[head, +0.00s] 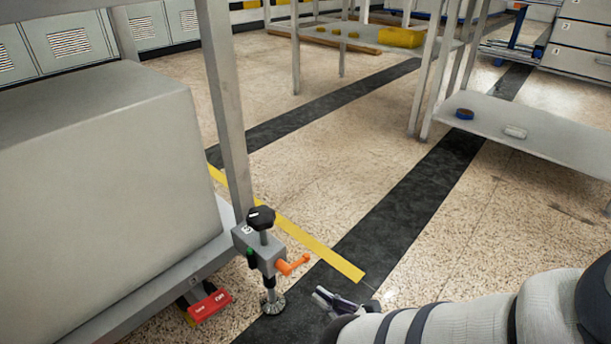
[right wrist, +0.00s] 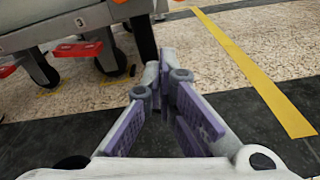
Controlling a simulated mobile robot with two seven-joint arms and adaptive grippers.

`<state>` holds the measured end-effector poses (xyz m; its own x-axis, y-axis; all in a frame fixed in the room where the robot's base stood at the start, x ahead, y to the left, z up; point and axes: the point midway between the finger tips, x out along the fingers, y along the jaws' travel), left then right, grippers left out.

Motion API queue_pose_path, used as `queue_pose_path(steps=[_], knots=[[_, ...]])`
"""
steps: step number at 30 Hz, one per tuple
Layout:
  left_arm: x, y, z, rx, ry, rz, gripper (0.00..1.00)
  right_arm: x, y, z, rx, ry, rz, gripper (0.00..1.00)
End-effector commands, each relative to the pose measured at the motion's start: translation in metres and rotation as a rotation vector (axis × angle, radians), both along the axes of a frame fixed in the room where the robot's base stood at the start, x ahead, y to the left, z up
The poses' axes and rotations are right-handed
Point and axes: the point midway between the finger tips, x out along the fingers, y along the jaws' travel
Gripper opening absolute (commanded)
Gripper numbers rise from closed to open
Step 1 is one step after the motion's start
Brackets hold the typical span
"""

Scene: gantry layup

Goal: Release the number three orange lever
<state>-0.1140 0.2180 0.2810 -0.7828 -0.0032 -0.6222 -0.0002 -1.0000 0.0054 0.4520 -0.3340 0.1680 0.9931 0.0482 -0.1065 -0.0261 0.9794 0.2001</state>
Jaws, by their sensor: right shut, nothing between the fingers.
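An orange lever (head: 292,264) sticks out to the right from a grey clamp block (head: 259,247) at the corner of the gantry frame. The block carries a black knob (head: 261,217) on top and a small label whose digit I cannot read surely. My right gripper (head: 322,296) is low to the right of the block, apart from the lever. In the right wrist view my right gripper (right wrist: 165,72) is shut and empty, its fingers meeting at the tips. A label reading 3 (right wrist: 80,21) shows on the frame there, with a bit of orange at the top edge. My left gripper is not in view.
A red pedal (head: 209,305) sits below the frame, left of the levelling foot (head: 273,303). A large grey box (head: 110,180) fills the left. A yellow floor strip (head: 300,232) runs behind the block. A low shelf (head: 545,130) stands right; the floor between is clear.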

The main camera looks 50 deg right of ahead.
Motion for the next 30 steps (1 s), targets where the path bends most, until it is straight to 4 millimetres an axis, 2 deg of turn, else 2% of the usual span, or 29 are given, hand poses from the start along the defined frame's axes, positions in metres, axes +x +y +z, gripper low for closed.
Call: queue_pose_path(steps=[3, 6, 21, 23, 26, 27, 29, 30], knots=[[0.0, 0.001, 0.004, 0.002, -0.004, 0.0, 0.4, -0.018, -0.001, 0.003, 0.001, 0.0, 0.0, 0.0], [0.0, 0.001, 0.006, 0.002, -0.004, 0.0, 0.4, -0.026, -0.001, 0.004, 0.001, -0.001, -0.001, 0.0], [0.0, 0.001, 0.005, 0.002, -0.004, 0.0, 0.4, -0.03, -0.002, 0.003, 0.002, 0.0, -0.001, 0.0], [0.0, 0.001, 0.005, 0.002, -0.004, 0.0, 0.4, -0.034, -0.006, -0.001, 0.026, 0.032, -0.023, 0.0], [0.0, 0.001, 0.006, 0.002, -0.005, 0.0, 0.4, -0.07, -0.033, -0.027, 0.208, 0.216, -0.19, 0.0], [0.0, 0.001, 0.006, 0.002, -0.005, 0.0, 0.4, -0.098, -0.047, -0.041, 0.326, 0.322, -0.317, 0.0], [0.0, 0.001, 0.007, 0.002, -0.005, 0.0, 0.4, -0.152, -0.062, -0.06, 0.524, 0.469, -0.556, 0.0], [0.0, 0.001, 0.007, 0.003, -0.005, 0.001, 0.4, -0.191, -0.066, -0.069, 0.651, 0.547, -0.73, 0.0]])
